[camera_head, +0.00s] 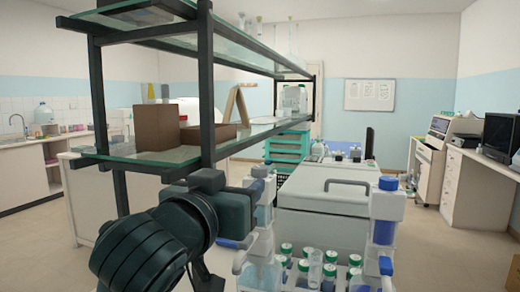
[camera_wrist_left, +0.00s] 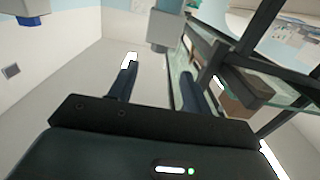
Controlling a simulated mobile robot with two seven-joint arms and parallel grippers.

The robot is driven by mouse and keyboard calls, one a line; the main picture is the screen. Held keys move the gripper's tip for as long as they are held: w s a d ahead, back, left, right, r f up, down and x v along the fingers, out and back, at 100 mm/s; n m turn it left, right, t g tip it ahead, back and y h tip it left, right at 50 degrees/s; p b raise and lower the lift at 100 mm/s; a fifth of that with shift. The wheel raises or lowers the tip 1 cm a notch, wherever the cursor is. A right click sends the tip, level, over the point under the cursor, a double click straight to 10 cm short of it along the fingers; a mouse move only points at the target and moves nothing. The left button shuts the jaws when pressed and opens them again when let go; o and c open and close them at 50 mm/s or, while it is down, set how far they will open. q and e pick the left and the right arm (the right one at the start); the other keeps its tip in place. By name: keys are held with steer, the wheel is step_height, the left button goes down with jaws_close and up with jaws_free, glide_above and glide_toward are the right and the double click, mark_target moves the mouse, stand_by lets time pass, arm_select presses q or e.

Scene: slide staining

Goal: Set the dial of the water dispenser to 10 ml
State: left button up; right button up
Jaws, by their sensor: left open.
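A dispenser with a blue cap and a blue-tinted upright column (camera_head: 385,220) stands at the right of the near bench in the head view. A second, paler dispenser (camera_head: 262,205) stands further left, partly hidden behind my left gripper. I cannot tell which one is the water dispenser, and no dial marking is readable. My left gripper (camera_head: 238,215) is beside the paler dispenser, with the dark arm coming up from below. In the left wrist view its two dark fingers (camera_wrist_left: 157,82) are apart with nothing between them. My right gripper is not in view.
A black-framed glass shelf (camera_head: 207,110) with brown boxes (camera_head: 158,127) rises at left, close to my left arm. Several green-capped bottles (camera_head: 304,270) stand between the dispensers. A large white lidded machine (camera_head: 325,195) is behind them.

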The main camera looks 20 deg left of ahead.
mark_target(257, 172)
arm_select(q)
steer(key=w+p, duration=0.4)
steer(key=w, duration=0.1)
steer(key=w+p, duration=0.4)
steer(key=w, duration=0.2)
steer(key=shift+d+f, duration=0.1)
steer(key=shift+d, duration=0.1)
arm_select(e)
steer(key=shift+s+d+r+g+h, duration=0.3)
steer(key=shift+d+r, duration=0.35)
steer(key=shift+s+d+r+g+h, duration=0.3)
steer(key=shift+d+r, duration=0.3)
arm_select(q)
steer(key=shift+c, duration=0.2)
steer(key=c, duration=1)
